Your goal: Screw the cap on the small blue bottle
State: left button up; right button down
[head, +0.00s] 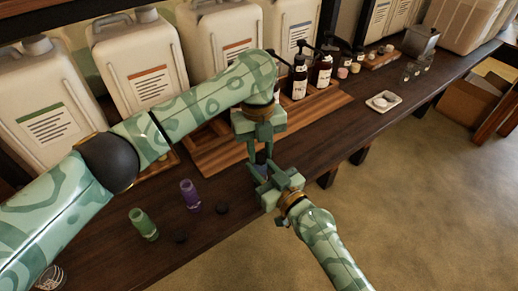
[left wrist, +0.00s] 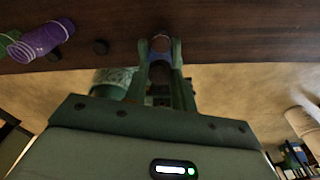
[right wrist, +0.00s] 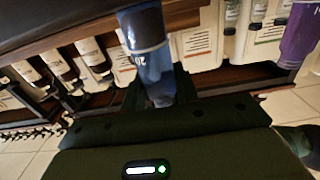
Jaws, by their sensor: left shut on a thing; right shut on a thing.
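The small blue bottle (head: 261,159) is between my two grippers, in front of the table's front edge. In the right wrist view the bottle (right wrist: 147,50) is large, with pale markings, and partly hidden by the fingers. My right gripper (head: 268,178) is shut on it from below right. My left gripper (head: 261,150) points down from above, its fingers closed around the bottle's top end. In the left wrist view a small round dark cap (left wrist: 160,43) shows between its fingertips, with blue (left wrist: 158,58) just beside it. I cannot tell how far the cap is seated.
A green bottle (head: 143,225) and a purple bottle (head: 190,196) stand on the dark table (head: 110,238). Two loose black caps (head: 222,208) (head: 181,238) lie near them. Large white jugs (head: 140,62) and pump bottles (head: 321,70) line the back. A white dish (head: 384,101) is at right.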

pick_arm(q)
jog(key=m, duration=0.7)
jog(key=shift+d+y, duration=0.2)
jog(key=shift+y, duration=0.2)
jog(key=m, duration=1)
jog(key=shift+s+d+t+y, duration=0.1)
jog(key=shift+t+y, duration=0.3)
jog(key=m, duration=0.5)
jog(key=shift+m+t, duration=0.3)
jog(key=shift+m, duration=0.1)
jog(key=o, duration=0.9)
jog(key=shift+s, duration=0.1)
